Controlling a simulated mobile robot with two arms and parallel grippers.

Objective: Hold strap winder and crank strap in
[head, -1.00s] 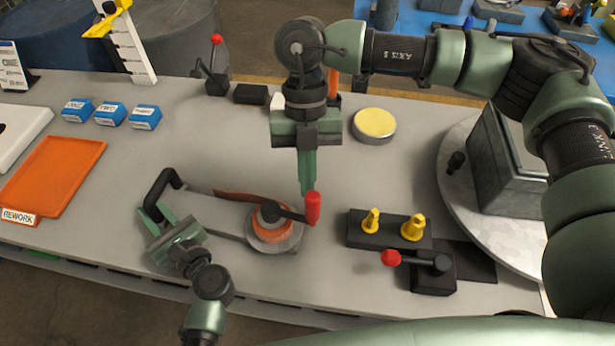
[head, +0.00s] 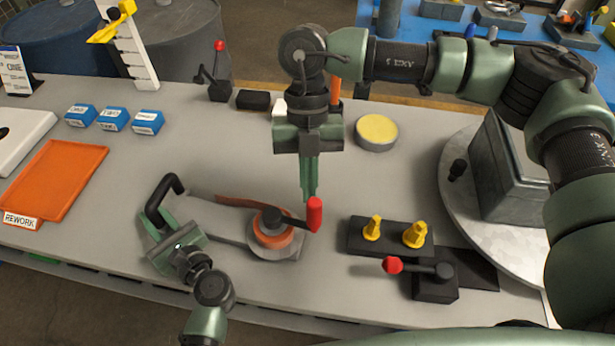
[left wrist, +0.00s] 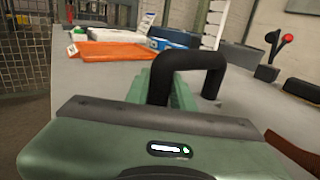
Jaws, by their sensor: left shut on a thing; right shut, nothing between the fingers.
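The strap winder lies on the grey bench, with a grey base plate (head: 232,232), a black handle (head: 170,192) at its left end and a round drum at its right end. An orange-brown strap (head: 240,200) runs to the drum and coils on it. A dark crank with a red knob (head: 314,215) sits on the drum. My left gripper (head: 158,222) is shut on the black handle, which rises beyond the gripper in the left wrist view (left wrist: 190,60). My right gripper (head: 310,197) is shut and empty, pointing down just above or behind the red knob; contact is unclear.
A black block with two yellow pegs (head: 390,236) and a red-knobbed lever (head: 425,268) stand right of the winder. A yellow-topped round tin (head: 376,132) and a grey turntable (head: 455,215) lie further right. An orange tray (head: 55,180) and blue boxes (head: 112,119) are left.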

